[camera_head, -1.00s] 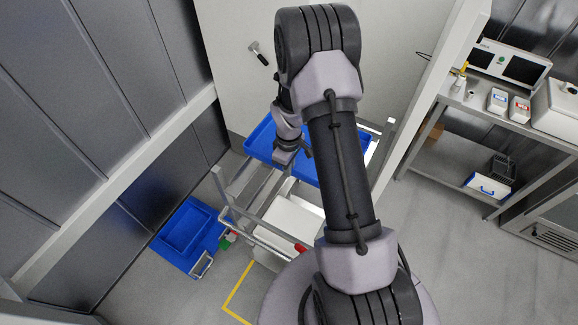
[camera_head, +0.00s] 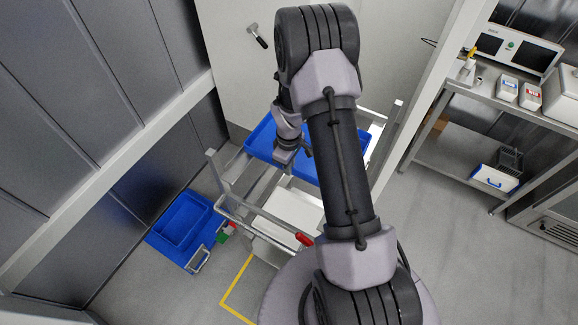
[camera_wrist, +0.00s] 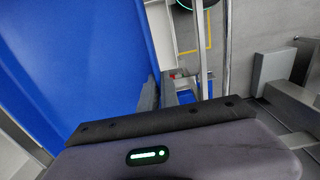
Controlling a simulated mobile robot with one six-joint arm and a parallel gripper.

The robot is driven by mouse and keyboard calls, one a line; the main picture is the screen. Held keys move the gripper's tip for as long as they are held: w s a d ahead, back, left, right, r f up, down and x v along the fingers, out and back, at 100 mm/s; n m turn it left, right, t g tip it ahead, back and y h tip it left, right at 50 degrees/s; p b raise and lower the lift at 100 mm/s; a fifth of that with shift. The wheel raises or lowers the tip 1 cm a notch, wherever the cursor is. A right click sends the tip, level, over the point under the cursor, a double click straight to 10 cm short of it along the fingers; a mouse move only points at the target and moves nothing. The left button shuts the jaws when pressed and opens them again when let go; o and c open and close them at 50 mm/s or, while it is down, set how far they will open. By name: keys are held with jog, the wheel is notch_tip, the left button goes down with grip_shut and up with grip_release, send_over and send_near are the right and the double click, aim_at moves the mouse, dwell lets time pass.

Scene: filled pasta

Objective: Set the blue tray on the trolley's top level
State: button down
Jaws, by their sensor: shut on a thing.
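The blue tray (camera_head: 262,140) is in my gripper (camera_head: 290,158) in the head view, partly hidden behind my arm. It overlaps the far part of the trolley in the picture; whether it touches the trolley cannot be told. In the wrist view the tray (camera_wrist: 75,60) fills the left side, and my gripper (camera_wrist: 160,95) is shut at its edge. The trolley (camera_head: 232,200) is a grey metal frame with upright posts, below and around the tray in the head view. My arm hides much of its middle.
A blue bin (camera_head: 163,238) sits on the floor at the left, beside the trolley. A white box (camera_head: 285,210) shows low by the trolley, near a red object (camera_head: 303,238). A metal bench (camera_head: 450,95) with boxes stands at the right. A wall with a hammer (camera_head: 256,36) is behind.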

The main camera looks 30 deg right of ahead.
jog(key=shift+f+b, duration=0.55)
jog(key=c, duration=1.5)
grip_release()
notch_tip(320, 180, up, 16)
jog(key=p, duration=1)
